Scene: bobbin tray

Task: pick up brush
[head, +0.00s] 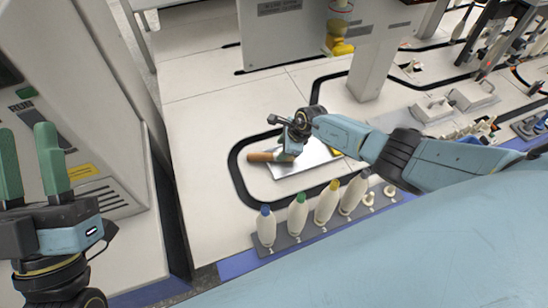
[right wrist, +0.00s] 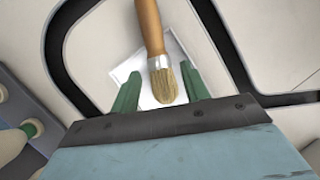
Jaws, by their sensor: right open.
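The brush (head: 265,157) lies on a white sheet or tray (head: 318,157) on the table, its wooden handle pointing left in the head view. In the right wrist view the brush (right wrist: 150,30) shows its handle, metal band and pale bristles. My right gripper (right wrist: 160,92) is open there, with one green finger on each side of the bristles; I cannot tell whether they touch. In the head view my right gripper (head: 289,150) is above the brush and hides its bristle end. My left gripper (head: 32,160) is at the left edge, open and empty, its two green fingers apart.
A rack (head: 280,244) with several white bobbins or bottles with coloured caps stands in front of the brush. A black track line (head: 237,172) runs around the sheet. A machine cabinet (head: 90,110) stands at left. The tabletop (head: 205,190) left of the brush is clear.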

